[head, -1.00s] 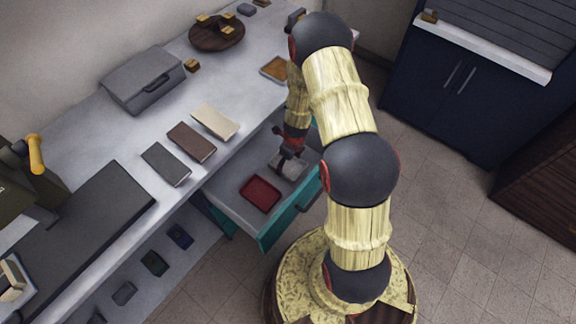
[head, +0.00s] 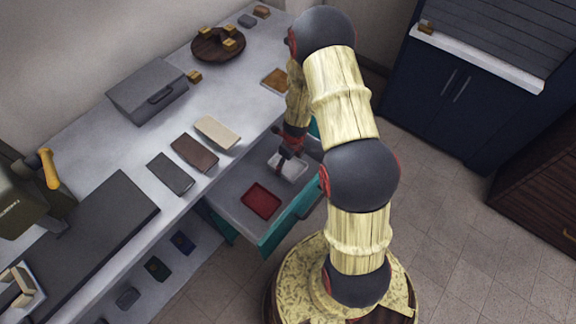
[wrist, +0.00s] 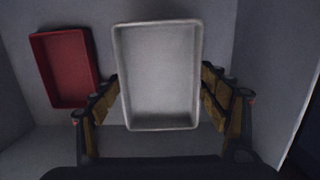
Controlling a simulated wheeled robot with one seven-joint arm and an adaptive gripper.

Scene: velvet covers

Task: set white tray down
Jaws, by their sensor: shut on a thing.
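The white tray (wrist: 160,80) is small, rectangular and empty, with a raised rim. My gripper (wrist: 160,92) is shut on it, one finger against each long side, in the wrist view. In the head view the white tray (head: 288,167) is inside the open teal-fronted drawer (head: 236,188), partly hidden by my gripper (head: 289,152). I cannot tell whether the tray touches the drawer floor. A red tray (head: 261,201) lies on the drawer floor beside it; it also shows at the left in the wrist view (wrist: 64,68).
The counter above holds three flat covers, grey (head: 170,174), brown (head: 195,152) and cream (head: 217,133), a grey box (head: 147,91) and a round wooden board (head: 218,44). Drawer walls surround the trays closely. A lower shelf holds several small dark trays.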

